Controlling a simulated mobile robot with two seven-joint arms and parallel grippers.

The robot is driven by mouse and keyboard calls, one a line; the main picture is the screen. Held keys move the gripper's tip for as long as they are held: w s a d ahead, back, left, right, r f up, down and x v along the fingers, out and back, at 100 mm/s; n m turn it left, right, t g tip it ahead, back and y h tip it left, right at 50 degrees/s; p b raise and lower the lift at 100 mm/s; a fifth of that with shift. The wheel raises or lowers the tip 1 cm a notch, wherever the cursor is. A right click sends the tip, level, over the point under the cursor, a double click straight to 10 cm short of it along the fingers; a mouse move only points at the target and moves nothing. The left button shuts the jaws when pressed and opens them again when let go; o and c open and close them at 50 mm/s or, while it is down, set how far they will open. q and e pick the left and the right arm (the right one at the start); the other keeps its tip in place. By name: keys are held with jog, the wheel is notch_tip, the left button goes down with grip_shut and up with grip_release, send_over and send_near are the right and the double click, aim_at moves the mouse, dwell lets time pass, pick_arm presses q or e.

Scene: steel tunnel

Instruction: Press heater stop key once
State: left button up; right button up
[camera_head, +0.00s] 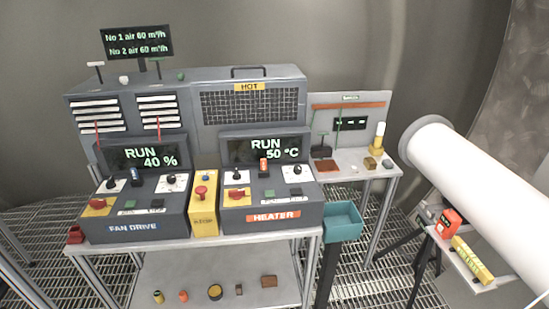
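The heater panel (273,216) is a dark grey console on the right half of the bench, with an orange-red HEATER label on its front. Its display (265,150) reads RUN and 50 °C in pale green. On its sloped face are a green key (269,194) and a dark key (296,191) side by side; the small print by them is too small to read, so I cannot tell which is the stop key. A red rotary handle (237,195) on a yellow plate and an orange-topped toggle (263,165) are also there. Neither of my grippers is in view.
The fan drive panel (132,225), showing RUN 40 %, stands to the left, with a yellow box with a red button (201,193) between. A teal bin (342,222) hangs at the bench's right end. A large white pipe (480,180) fills the right side.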

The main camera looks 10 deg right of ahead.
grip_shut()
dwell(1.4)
